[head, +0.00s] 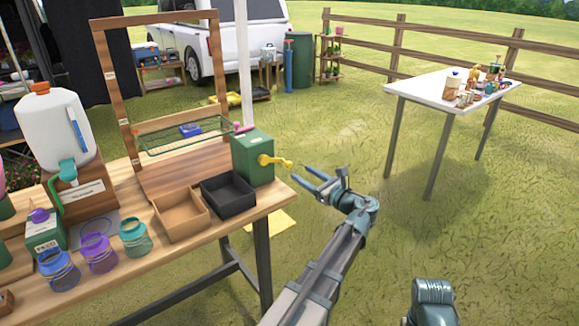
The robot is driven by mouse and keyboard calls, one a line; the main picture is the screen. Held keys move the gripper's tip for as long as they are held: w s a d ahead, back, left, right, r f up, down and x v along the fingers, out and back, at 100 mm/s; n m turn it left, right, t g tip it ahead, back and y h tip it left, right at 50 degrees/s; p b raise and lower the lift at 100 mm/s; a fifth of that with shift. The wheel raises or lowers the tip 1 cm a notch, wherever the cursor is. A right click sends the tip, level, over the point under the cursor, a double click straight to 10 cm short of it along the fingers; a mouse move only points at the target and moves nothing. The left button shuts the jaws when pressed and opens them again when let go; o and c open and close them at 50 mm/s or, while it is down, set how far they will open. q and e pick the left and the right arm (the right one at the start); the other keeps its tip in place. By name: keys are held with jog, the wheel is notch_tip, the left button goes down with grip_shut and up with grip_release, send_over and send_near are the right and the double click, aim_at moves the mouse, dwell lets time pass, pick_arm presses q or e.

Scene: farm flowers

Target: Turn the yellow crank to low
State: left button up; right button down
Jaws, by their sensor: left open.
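The yellow crank (275,161) sticks out from the right side of a green box (251,158) at the right end of the wooden table. Its handle points to the right in the head view. Any low or high markings are too small to read. My left gripper (305,174) is open and empty, just right of the crank and slightly lower in the picture, with its fingers pointing toward it. A small gap shows between the fingertips and the crank. My right gripper is out of view; only a part of that arm shows at the bottom.
A black tray (228,204) and a wooden tray (181,226) sit left of the green box. Several coloured jars and a white jug (55,128) stand further left. A white table (425,92) stands far right. Open grass lies around my arm.

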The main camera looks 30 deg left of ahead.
aim_at(290, 166)
pick_arm(q)
jog(key=x, duration=0.7)
jog(key=shift+w+a, duration=0.1)
jog(key=shift+a, duration=0.15)
grip_shut()
dwell(1.1)
